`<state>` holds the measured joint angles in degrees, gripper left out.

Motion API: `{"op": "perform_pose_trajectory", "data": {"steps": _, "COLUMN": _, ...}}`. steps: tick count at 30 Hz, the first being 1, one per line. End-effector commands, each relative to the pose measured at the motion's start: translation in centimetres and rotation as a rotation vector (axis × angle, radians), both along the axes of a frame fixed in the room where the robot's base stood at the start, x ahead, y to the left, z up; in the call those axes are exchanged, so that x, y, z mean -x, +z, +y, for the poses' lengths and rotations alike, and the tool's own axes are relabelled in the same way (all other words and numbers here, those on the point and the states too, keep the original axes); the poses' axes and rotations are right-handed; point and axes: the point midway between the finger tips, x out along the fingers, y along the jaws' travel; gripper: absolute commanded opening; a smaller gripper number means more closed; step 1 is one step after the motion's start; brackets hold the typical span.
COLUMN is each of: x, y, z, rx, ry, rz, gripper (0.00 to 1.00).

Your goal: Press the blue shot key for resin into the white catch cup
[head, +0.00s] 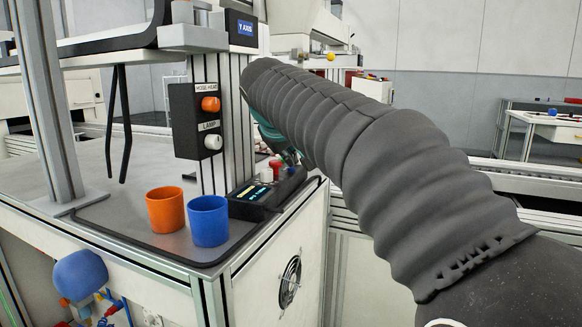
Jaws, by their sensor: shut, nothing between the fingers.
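A small black control box (262,197) with a lit display stands at the table's right edge. A red knob (276,165) and a whitish key (266,175) show on its top. I cannot make out a blue key on it; my gripper may hide it. My gripper (291,160) is small and partly hidden behind my arm. It is shut and empty at the far end of the box, close over or beside it; I cannot tell if it touches. I see no white cup. An orange cup (165,210) and a blue cup (208,221) stand upright left of the box.
An overhead frame (190,38) stands above. A dark mat edge (150,250) borders the tabletop. Bare tabletop (110,190) lies left of the cups.

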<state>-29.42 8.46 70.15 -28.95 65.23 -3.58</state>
Motion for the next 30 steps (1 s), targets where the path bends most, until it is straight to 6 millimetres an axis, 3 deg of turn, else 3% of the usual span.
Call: {"op": "perform_pose_trajectory", "data": {"steps": 30, "x": 0.0, "y": 1.7, "z": 0.0, "rx": 0.0, "ry": -0.001, "rz": 0.001, "gripper": 0.0}}
